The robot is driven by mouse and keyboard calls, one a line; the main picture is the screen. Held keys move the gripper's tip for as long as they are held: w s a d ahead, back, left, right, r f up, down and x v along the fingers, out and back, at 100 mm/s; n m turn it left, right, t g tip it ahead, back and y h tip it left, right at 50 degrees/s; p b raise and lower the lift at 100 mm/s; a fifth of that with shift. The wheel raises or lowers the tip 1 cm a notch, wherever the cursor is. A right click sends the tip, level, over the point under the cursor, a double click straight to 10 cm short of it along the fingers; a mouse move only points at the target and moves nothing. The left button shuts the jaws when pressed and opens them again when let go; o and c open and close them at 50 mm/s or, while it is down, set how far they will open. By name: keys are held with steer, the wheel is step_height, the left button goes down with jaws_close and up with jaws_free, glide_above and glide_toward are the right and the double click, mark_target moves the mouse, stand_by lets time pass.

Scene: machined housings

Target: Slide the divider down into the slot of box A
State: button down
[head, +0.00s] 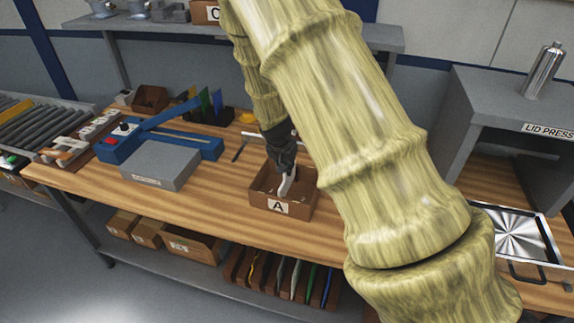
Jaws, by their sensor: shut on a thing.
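My gripper (286,172) points down over the box and is shut on a thin white piece, likely the divider (288,183). The divider is tilted and its lower part shows inside the box opening. Whether it sits in the slot cannot be told, as the slot is too small to make out. My arm hides the area right of the box.
A grey block (160,166) and a blue lever tool (180,140) lie left of the box on the workbench (225,195). A grey lid press (510,125) and a shiny metal plate (518,235) stand at the right. Bench between block and box is clear.

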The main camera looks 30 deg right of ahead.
steer(key=shift+f+b, duration=0.7)
steer(key=shift+f, duration=0.6)
steer(key=c, duration=1.5)
jaws_free()
steer(key=shift+r, duration=0.1)
steer(key=v, duration=1.1)
steer(key=shift+s+a+r, duration=0.1)
steer(key=shift+a+r, duration=0.05)
steer(key=shift+r, duration=0.25)
